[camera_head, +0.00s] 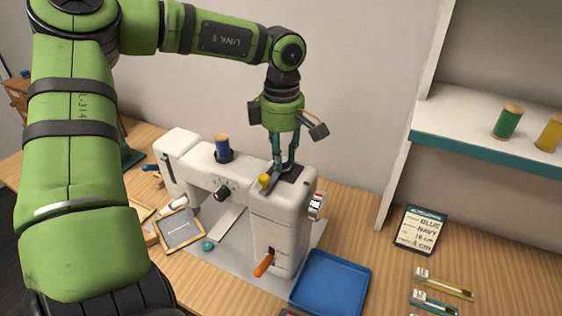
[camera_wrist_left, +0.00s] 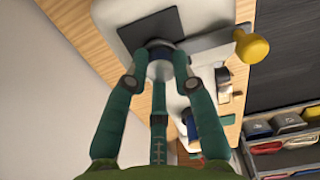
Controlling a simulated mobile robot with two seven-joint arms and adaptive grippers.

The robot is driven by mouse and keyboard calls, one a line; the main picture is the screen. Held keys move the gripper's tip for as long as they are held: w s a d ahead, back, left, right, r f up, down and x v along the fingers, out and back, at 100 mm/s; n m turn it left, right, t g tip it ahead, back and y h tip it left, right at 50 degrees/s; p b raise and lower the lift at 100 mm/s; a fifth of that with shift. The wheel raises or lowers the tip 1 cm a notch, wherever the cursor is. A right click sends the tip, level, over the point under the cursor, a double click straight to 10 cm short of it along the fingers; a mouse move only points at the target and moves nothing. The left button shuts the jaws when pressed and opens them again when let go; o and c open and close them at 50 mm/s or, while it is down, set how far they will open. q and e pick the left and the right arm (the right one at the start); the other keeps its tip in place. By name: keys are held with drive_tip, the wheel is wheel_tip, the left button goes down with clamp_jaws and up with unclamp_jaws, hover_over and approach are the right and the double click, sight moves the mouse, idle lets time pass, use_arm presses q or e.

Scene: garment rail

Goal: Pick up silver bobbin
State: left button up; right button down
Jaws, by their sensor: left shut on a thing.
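My left gripper (camera_head: 284,168) reaches down from above to the top of the white sewing machine (camera_head: 262,205), at its right end. In the left wrist view its three green fingers (camera_wrist_left: 160,82) close around a small round silver bobbin (camera_wrist_left: 160,70). The bobbin is beside a dark square patch (camera_wrist_left: 150,28) on the machine's top. I cannot tell whether the bobbin still touches the machine. In the head view the fingers largely hide it. My right gripper is in neither view.
A yellow knob (camera_head: 265,180) is close to the fingers on the machine's top. A blue thread spool (camera_head: 222,146) stands further left. A blue tray (camera_head: 331,281) lies in front, with an instruction card (camera_head: 420,229) to its right. A shelf (camera_head: 480,146) holds green and yellow spools.

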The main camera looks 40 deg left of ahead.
use_arm(q)
drive_tip(key=shift+r, duration=0.1)
drive_tip(key=shift+w+r+b, duration=0.1)
drive_tip(key=shift+r+b, duration=0.25)
drive_tip(key=shift+r, duration=0.2)
wheel_tip(320, 180, up, 3)
drive_tip(key=shift+f+b, duration=0.1)
drive_tip(key=shift+b, duration=0.35)
drive_tip(key=shift+w+d+r+b, duration=0.1)
drive_tip(key=shift+w+d+r, duration=0.95)
drive_tip(key=shift+d, duration=0.6)
drive_tip(key=shift+w+d+r+b, duration=0.15)
drive_tip(key=shift+w+d+r, duration=0.75)
drive_tip(key=shift+d+r, duration=0.55)
drive_tip(key=shift+w+d+r+b, duration=0.1)
drive_tip(key=shift+w+d+r, duration=0.85)
drive_tip(key=shift+d, duration=0.85)
